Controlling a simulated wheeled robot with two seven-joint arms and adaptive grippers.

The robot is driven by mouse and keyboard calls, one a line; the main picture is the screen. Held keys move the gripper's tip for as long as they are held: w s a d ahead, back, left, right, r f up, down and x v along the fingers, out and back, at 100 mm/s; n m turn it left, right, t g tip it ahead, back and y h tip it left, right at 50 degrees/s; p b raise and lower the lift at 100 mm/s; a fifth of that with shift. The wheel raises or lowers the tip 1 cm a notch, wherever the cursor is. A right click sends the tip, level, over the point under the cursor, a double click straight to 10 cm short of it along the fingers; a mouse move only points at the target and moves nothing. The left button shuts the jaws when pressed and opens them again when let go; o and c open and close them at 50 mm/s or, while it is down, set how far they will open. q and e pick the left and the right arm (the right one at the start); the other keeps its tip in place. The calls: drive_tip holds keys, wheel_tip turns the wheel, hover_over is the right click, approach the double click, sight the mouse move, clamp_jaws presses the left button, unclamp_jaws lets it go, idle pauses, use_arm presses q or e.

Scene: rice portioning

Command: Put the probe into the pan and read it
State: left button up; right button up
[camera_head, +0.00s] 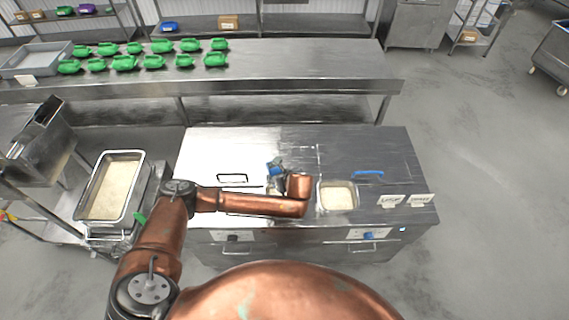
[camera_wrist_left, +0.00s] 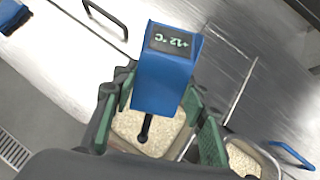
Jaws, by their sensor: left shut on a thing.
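My left gripper (camera_head: 283,182) is over the steel counter in the head view. In the left wrist view its green-padded fingers (camera_wrist_left: 160,118) are shut on the blue probe (camera_wrist_left: 166,80). The probe's display reads +12 °C. Its dark stem (camera_wrist_left: 146,128) points down over a rice-filled pan (camera_wrist_left: 123,140); I cannot tell whether the tip is in the rice. In the head view my arm hides that pan, and only the probe's blue top (camera_head: 275,166) shows. My right gripper is not in view.
A second rice pan (camera_head: 322,205) sits in the counter (camera_head: 300,140) to the right, near a blue handle (camera_head: 369,173) and white cards (camera_head: 390,201). A large rice tray (camera_head: 141,168) stands at left. Several green items (camera_head: 124,63) line the back table (camera_head: 300,62).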

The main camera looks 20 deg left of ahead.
use_arm(q)
drive_tip(key=m+t, duration=0.1)
drive_tip(key=r+m+h+p, duration=0.1)
drive_tip(key=d+r+m+t+h+p, duration=0.1)
drive_tip(key=m, duration=0.1)
drive_tip(key=shift+w+t, duration=0.3)
drive_tip(key=shift+d+r+m+t+h+p, duration=0.25)
drive_tip(key=shift+m+t+h+p, duration=0.15)
drive_tip(key=shift+m+h+p, duration=0.15)
drive_tip(key=shift+w+d+m+h, duration=0.1)
drive_tip(key=shift+d+m+h, duration=0.1)
drive_tip(key=shift+m+h, duration=0.2)
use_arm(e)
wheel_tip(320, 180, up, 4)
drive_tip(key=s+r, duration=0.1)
use_arm(q)
drive_tip(key=shift+w+d+m+t, duration=0.15)
drive_tip(key=shift+d+m+t, duration=0.1)
drive_tip(key=shift+t, duration=0.05)
drive_tip(key=shift+f, duration=0.35)
wheel_tip(320, 180, down, 2)
wheel_tip(320, 180, down, 3)
drive_tip(key=shift+r+b, duration=0.2)
drive_tip(key=shift+b, duration=0.7)
wheel_tip(320, 180, down, 7)
drive_tip(key=b, duration=0.8)
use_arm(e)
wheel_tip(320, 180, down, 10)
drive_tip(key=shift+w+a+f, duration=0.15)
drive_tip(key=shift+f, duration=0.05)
